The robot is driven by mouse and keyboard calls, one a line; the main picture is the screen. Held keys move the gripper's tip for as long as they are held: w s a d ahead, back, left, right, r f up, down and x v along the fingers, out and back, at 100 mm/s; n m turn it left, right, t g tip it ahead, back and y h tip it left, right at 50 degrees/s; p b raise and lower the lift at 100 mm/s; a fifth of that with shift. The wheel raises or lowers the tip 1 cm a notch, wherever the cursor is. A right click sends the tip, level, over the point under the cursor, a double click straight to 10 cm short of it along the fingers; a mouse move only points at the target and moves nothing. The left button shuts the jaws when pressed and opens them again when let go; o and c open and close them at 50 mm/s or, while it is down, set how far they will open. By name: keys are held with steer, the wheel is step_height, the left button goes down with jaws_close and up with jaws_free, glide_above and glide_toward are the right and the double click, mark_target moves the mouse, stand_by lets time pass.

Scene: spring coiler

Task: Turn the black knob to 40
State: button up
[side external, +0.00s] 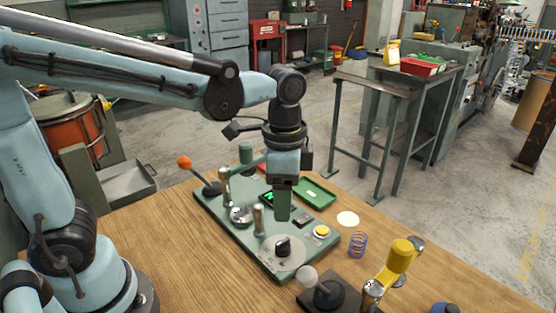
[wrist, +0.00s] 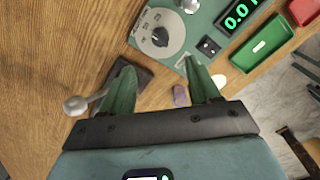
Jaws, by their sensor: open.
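The black knob (side external: 283,247) sits on a round pale dial plate (side external: 270,258) near the front of the green control panel (side external: 206,208). In the wrist view the black knob (wrist: 159,37) lies just beyond my fingertips, on its dial plate (wrist: 174,23); the scale marks are too small to read. My gripper (side external: 283,217) points down over the panel, apart from the knob. In the wrist view my gripper (wrist: 160,68) is open with nothing between its green fingers. A display with green digits (wrist: 240,15) is partly cut off by the frame.
A white-ball lever (side external: 307,276) stands in front of the panel, with a yellow-handled device (side external: 400,256) to its right. A coiled spring (side external: 357,244) and a cream disc (side external: 347,218) lie on the table. An orange-ball lever (side external: 185,162) and metal posts (side external: 225,186) rise from the panel.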

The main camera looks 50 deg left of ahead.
mark_target(283, 241)
steer(key=shift+f, duration=5.95)
steer(key=shift+c, duration=0.2)
steer(key=c, duration=1)
